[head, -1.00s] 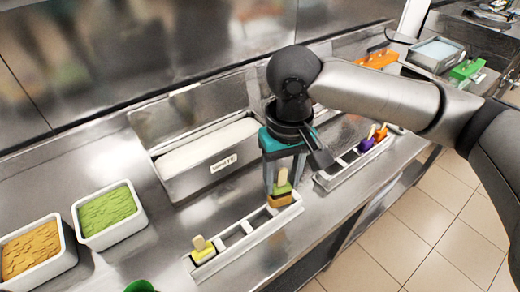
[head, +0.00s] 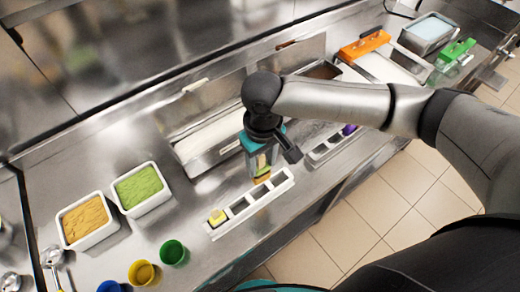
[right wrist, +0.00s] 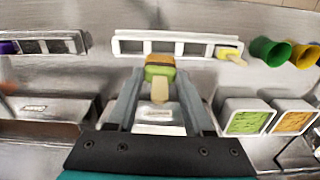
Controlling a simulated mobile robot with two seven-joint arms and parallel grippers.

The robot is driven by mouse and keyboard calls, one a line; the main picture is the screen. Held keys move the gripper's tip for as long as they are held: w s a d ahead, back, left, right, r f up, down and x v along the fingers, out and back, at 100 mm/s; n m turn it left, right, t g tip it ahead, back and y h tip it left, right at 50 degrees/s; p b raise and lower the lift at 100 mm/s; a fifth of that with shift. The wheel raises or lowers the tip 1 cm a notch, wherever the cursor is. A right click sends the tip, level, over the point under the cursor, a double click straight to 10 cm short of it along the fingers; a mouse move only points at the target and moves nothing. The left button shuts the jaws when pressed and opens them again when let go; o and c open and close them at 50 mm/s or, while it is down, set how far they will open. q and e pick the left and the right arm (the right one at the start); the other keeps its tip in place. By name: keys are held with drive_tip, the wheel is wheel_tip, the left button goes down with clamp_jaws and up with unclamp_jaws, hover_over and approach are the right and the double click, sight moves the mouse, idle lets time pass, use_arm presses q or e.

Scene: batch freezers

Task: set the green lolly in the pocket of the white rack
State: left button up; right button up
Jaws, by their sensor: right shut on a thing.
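The green lolly (head: 262,178), with an orange-brown end and a pale stick, is held in my right gripper (head: 259,168). In the right wrist view the lolly (right wrist: 159,72) sits between the fingers, stick towards the camera, its brown end overlapping the near edge of the white rack (right wrist: 122,46). In the head view the white rack (head: 249,212) lies along the counter, and the lolly is at its wall side, near the right end. Its height over the rack is unclear. A yellow lolly (head: 217,217) stands in the rack's left pocket; other pockets look empty. My left gripper is not in view.
A second rack (head: 318,155) with a purple lolly (head: 348,129) is to the right. Green (head: 174,253) and yellow (head: 142,272) cups stand at the front left. A metal bin (head: 208,140) is by the wall.

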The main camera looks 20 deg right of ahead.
sight(260, 182)
drive_tip(key=shift+s+a+r+n+p, duration=0.3)
drive_tip(key=shift+r+p, duration=0.05)
drive_tip(key=shift+p, duration=0.65)
use_arm(q)
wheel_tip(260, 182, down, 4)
drive_tip(key=b, duration=0.6)
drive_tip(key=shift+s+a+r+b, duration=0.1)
drive_tip(key=shift+b, duration=0.25)
use_arm(e)
wheel_tip(260, 182, down, 6)
drive_tip(key=shift+r, duration=0.15)
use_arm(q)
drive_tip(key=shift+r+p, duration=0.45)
use_arm(e)
drive_tip(key=shift+f, duration=0.25)
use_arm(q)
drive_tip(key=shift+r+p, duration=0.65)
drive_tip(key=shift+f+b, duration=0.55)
use_arm(e)
drive_tip(key=shift+f, duration=1.25)
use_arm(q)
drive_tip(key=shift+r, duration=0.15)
use_arm(e)
drive_tip(key=shift+f, duration=0.5)
use_arm(q)
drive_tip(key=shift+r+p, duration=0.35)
drive_tip(key=shift+p, duration=0.1)
use_arm(e)
drive_tip(key=shift+f, duration=0.25)
idle(0.5)
